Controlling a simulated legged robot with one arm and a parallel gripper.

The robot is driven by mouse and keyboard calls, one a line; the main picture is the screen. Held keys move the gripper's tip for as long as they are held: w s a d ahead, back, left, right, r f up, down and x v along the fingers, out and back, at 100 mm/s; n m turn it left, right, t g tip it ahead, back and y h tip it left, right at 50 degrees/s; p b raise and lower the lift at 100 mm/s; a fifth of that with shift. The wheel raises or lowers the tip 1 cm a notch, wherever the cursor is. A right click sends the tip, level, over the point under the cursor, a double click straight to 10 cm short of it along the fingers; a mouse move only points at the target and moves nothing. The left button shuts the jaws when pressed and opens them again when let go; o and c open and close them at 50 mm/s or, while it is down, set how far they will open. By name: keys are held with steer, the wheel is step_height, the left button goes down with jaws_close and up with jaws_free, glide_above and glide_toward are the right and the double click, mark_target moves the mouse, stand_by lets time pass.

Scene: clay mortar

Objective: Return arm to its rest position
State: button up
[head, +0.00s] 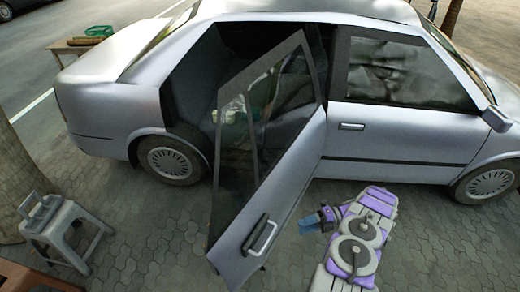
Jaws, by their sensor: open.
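My arm shows at the lower right in the head view, its grey and purple links folded over the paving. My gripper (312,222) is at its left end, blue-tipped, small in the picture, open and with nothing seen between its jaws. It is just right of the car's open rear door (255,225), with a small gap of paving between them in the picture. The silver car (400,140) stands behind the arm.
The open door, with its handle (260,236), swings out toward me. Some green and white items (235,115) show through its window. A grey stool (62,225) stands at the left. A table (75,46) is behind the car. Paving right of the arm is clear.

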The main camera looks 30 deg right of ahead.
steer(key=w+a+r+n+g+h, duration=0.2)
steer(key=a+r+n+g, duration=0.1)
steer(key=a+r+n, duration=0.65)
steer(key=w+a+r+n+g+h, duration=0.2)
steer(key=w+a+r+n+g, duration=0.25)
steer(key=r, duration=0.75)
steer(key=s+a+r+n+h, duration=0.7)
steer(key=s+a+r+n, duration=0.6)
steer(key=s+n, duration=0.2)
steer(key=s+r+n+t+h, duration=0.1)
steer(key=s+n+h, duration=0.4)
steer(key=s+n, duration=0.6)
steer(key=s+t, duration=0.1)
steer(key=s, duration=0.2)
steer(key=shift+s+b, duration=0.4)
steer(key=shift+d, duration=0.1)
